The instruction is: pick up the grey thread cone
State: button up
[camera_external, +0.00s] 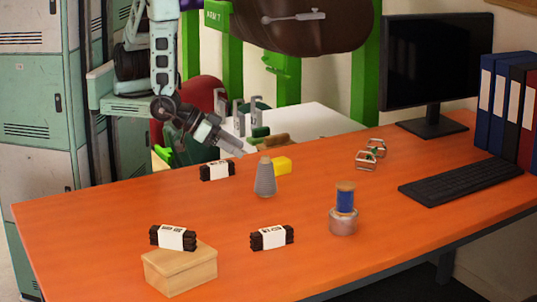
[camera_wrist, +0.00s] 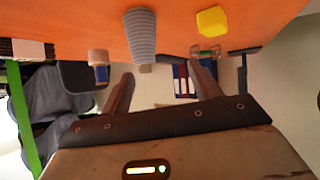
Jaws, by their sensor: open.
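The grey thread cone (camera_external: 265,180) stands upright on the orange table, near its middle, with a tan tip on top. It also shows in the wrist view (camera_wrist: 141,38), hanging upside down in that picture, beyond my fingers. My gripper (camera_external: 232,146) is over the far table edge, up and left of the cone and apart from it. In the wrist view my gripper (camera_wrist: 163,74) has its two fingers spread, with nothing held between them.
A yellow block (camera_external: 282,166) sits close behind the cone. A dark bundle with a white band (camera_external: 217,170) lies to its left. A blue spool (camera_external: 345,198) stands on a round pot (camera_external: 343,222) at right. A wooden box (camera_external: 180,268) carries another bundle. Table between is clear.

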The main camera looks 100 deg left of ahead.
jog(key=s+d+m+t, duration=0.2)
jog(key=s+d+t, duration=0.15)
jog(key=s, duration=0.25)
send_near(266, 176)
jog(key=w+a, duration=0.1)
jog(key=w, duration=0.2)
jog(key=w+a, duration=0.1)
jog(key=w, duration=0.1)
jog(key=shift+w+a+p, duration=0.2)
jog(key=shift+a+p, duration=0.15)
jog(key=shift+a+p+x, duration=0.15)
jog(key=shift+p+x, duration=0.1)
jog(key=shift+x, duration=1.1)
jog(key=shift+a+p+x, duration=0.15)
jog(key=shift+p+x, duration=0.1)
jog(key=shift+x, duration=1.15)
jog(key=shift+s, duration=0.1)
jog(key=shift+c, duration=0.3)
jog(key=c, duration=1.1)
